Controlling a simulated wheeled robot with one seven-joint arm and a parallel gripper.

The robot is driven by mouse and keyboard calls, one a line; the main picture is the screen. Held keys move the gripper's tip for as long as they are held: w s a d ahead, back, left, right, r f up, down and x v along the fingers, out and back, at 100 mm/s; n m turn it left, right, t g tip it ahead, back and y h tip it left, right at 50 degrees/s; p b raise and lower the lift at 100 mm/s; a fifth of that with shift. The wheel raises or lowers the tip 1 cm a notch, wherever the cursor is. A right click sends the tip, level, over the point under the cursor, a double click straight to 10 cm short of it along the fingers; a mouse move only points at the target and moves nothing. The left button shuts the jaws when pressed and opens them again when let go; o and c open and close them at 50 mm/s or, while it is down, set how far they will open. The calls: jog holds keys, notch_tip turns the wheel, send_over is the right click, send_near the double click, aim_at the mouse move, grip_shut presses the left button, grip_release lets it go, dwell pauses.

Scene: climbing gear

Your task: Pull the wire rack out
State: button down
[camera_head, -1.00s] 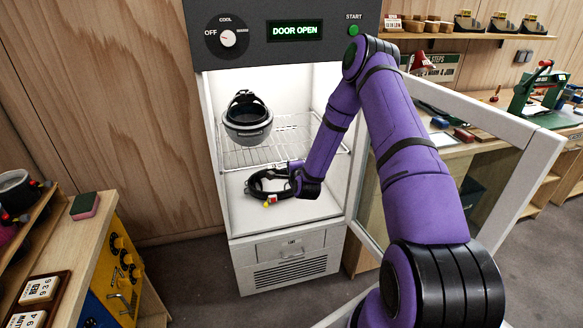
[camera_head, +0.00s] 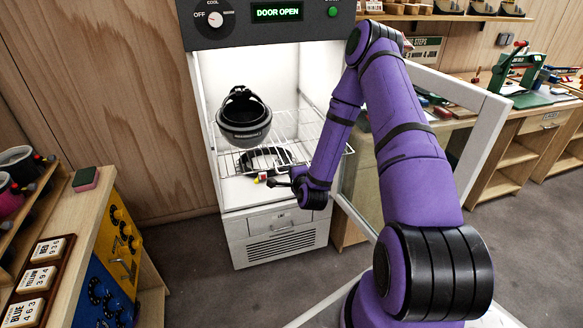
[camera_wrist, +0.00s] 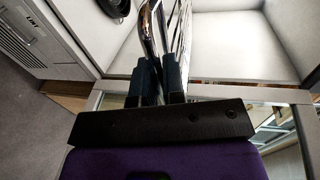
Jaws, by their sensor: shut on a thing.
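The wire rack (camera_head: 287,126) sticks out through the front of the open white cabinet, and a dark grey helmet (camera_head: 243,124) sits on its left part. In the wrist view the rack's shiny front rail (camera_wrist: 149,32) runs between my gripper's fingers. My gripper (camera_wrist: 159,70) is shut on that rail. In the head view the fingertips are small and partly hidden by my wrist at the rack's front.
The cabinet door (camera_head: 470,140) stands open at the right, behind my arm. A black headband-like thing (camera_head: 252,167) lies on the cabinet floor under the rack. A wooden bench (camera_head: 60,225) stands at the left. Open floor lies in front of the cabinet.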

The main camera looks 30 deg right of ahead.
jog(key=shift+s+a, duration=0.1)
jog(key=shift+s, duration=0.1)
jog(key=c, duration=1.2)
grip_release()
jog(key=shift+c, duration=0.2)
jog(key=v, duration=1)
jog(key=shift+s, duration=0.35)
jog(key=shift+a, duration=0.15)
